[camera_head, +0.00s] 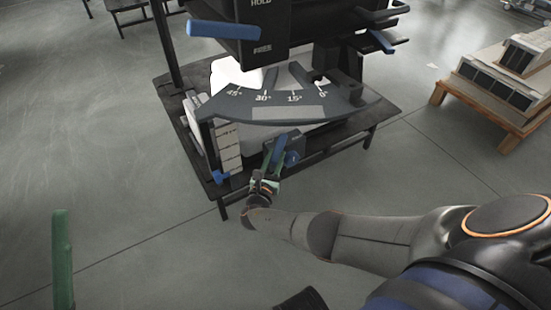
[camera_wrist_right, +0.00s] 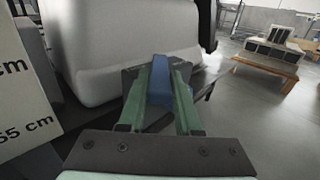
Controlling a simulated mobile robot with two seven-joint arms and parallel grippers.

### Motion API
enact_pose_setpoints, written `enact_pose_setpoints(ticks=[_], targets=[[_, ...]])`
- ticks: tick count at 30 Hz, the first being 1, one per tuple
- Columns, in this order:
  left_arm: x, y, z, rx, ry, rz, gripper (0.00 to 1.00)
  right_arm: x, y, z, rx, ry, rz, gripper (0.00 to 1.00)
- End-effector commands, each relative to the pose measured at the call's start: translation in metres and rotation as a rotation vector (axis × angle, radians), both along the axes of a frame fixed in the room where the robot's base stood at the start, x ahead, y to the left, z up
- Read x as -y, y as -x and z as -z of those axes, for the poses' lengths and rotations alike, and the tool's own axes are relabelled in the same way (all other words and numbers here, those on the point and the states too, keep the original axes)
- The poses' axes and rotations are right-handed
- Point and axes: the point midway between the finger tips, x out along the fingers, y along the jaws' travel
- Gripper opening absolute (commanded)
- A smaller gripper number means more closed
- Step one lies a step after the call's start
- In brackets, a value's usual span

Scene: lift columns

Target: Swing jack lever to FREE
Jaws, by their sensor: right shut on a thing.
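A dark upright housing (camera_head: 263,45) carries the words HOLD and, lower down, FREE. A blue lever bar (camera_head: 222,30) sticks out to the left of it, at a height between the two words. My right gripper (camera_head: 272,160) is low at the front of the black table, below the angle scale. In the right wrist view its green fingers (camera_wrist_right: 160,98) are shut on a blue handle (camera_wrist_right: 160,78), one finger on each side. The handle's lower part is hidden. A green finger that looks like my left gripper's (camera_head: 63,260) stands at the lower left, away from everything; its other finger is not visible.
A dark angle scale (camera_head: 285,112) marked 45 to 0 spans the black table (camera_head: 385,108). A ruler (camera_head: 228,148) and a blue knob (camera_head: 220,176) sit at its left. A wooden pallet (camera_head: 480,118) with boxes stands right.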

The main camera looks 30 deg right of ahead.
Motion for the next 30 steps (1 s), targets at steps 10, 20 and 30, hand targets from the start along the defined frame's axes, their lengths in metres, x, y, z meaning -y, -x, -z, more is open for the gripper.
enact_pose_setpoints(ticks=[10,20,30], targets=[[-0.0002,-0.0001,0.0001,0.0,0.0,0.0,0.67,0.0033,-0.0039,-0.0036,0.007,0.003,0.015,0.0],[-0.0003,-0.0001,0.0,0.0,0.001,-0.001,0.67,0.0038,-0.004,-0.0038,0.008,0.004,0.015,0.0],[-0.0004,-0.0001,-0.0001,0.0,0.001,-0.001,0.67,0.0019,-0.0022,-0.0014,0.003,0.002,0.015,0.62]])
